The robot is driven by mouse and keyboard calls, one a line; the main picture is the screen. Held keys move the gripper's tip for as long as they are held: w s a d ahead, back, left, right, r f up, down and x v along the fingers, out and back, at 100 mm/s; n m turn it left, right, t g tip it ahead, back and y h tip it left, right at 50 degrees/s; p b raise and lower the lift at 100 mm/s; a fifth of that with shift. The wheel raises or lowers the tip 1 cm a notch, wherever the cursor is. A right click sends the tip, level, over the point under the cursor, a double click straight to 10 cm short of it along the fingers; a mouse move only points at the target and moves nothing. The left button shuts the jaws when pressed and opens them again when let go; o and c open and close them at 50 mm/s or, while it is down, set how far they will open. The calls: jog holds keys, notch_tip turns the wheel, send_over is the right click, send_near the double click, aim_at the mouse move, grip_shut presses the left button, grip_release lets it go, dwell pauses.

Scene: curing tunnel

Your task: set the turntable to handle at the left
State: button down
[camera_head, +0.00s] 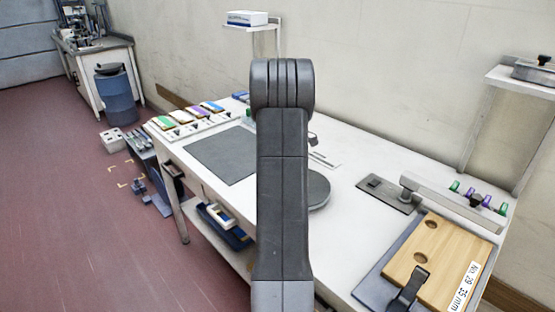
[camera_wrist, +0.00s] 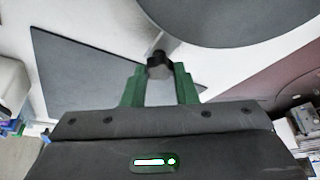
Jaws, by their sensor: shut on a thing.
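The turntable is a round grey disc, seen in the head view (camera_head: 319,189) as a part beside my arm and in the wrist view (camera_wrist: 225,15) at the top right. In the wrist view a black knob, the turntable's handle (camera_wrist: 160,58), stands close to the disc's edge. My gripper (camera_wrist: 160,75) has green fingers, one on each side of the knob, and is shut on it. In the head view my arm hides the gripper, the handle and much of the disc.
A flat dark grey mat (camera_head: 222,156) lies left of the turntable on the white table (camera_head: 340,245). A wooden board (camera_head: 440,258) with a black clamp lies at the right front. A dark plate (camera_head: 388,194) sits behind it. Colored pieces line the table's left end.

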jog(key=shift+s, duration=0.1)
dwell(0.4)
jog(key=c, duration=1.1)
grip_release()
jog(key=shift+a, duration=0.1)
jog(key=shift+c, duration=0.2)
jog(key=w+v, duration=0.1)
jog(key=v, duration=1.2)
jog(key=shift+s+r, duration=0.4)
jog(key=x, duration=1.3)
jog(key=shift+s+f, duration=0.1)
jog(key=shift+f, duration=0.3)
